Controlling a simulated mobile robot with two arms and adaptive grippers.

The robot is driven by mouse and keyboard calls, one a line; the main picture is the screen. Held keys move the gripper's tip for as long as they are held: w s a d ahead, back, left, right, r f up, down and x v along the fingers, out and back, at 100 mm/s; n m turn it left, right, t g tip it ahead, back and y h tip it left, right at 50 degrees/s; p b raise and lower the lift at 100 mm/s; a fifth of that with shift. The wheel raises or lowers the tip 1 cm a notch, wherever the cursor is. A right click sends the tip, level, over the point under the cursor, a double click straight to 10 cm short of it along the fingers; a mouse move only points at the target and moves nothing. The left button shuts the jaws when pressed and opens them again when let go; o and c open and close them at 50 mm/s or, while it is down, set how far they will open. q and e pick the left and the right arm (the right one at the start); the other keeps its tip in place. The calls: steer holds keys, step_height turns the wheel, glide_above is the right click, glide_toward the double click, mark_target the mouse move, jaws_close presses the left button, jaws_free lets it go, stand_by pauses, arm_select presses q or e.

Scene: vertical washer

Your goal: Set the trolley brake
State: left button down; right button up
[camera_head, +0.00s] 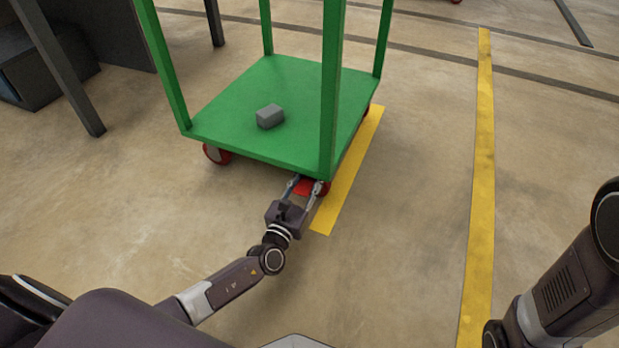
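The green trolley (285,85) stands on the floor ahead, with a grey block (270,116) on its lower deck. A red brake pedal (304,187) shows at the trolley's near right corner, beside a red caster wheel (322,188) that is partly hidden. My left gripper (305,184) is at this pedal, with its two fingers spread apart, one on each side of it. I cannot tell whether the fingers touch the pedal. My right arm is at the right edge, and its gripper is out of view.
Another red caster (216,153) is under the trolley's left corner. A short yellow floor stripe (345,185) runs under the trolley's right side. A longer yellow line (483,170) lies farther right. Dark metal legs (62,70) stand at left. The floor between is clear.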

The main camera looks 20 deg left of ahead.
arm_select(q)
steer(key=shift+f+t, duration=0.1)
steer(key=shift+t, duration=0.9)
steer(key=shift+s, duration=0.1)
steer(key=c, duration=1.4)
jaws_free()
steer(key=r+v, duration=0.1)
steer(key=v, duration=0.4)
steer(key=r+v, duration=0.1)
steer(key=v, duration=0.8)
steer(key=shift+s+a+r, duration=0.1)
steer(key=shift+s+r, duration=0.2)
steer(key=shift+s, duration=0.4)
